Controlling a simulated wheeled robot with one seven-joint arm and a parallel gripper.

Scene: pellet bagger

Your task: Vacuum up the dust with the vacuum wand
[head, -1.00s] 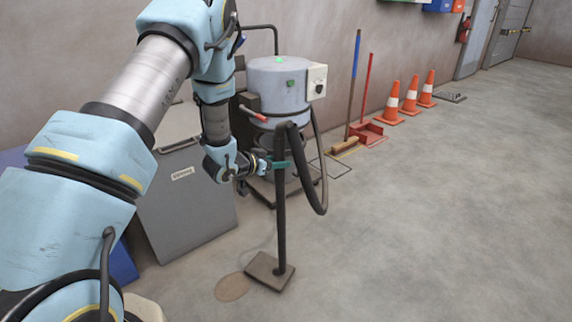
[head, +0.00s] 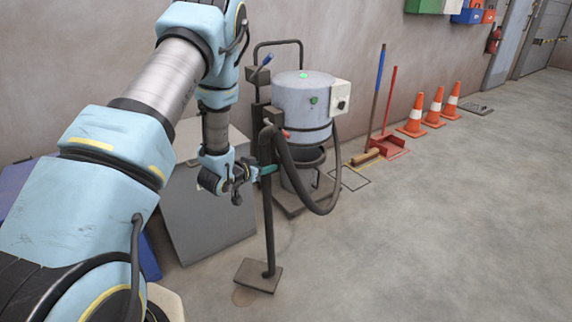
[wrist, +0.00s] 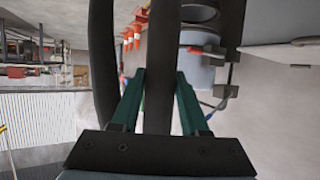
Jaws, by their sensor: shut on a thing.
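My gripper (head: 266,170) is shut on the dark upright tube of the vacuum wand (head: 268,220). In the wrist view the green fingers (wrist: 157,88) stand on either side of the wand tube (wrist: 160,60). The wand's flat brown floor head (head: 258,275) is low at the floor; I cannot tell if it touches. The grey vacuum drum (head: 302,100) stands behind, with a green light on top, joined to the wand by a black hose (head: 325,200).
A grey panel (head: 210,210) leans by the wall left of the wand. A broom (head: 375,100), a red dustpan (head: 388,146) and orange cones (head: 437,108) stand along the wall. The floor (head: 440,240) on the right is clear.

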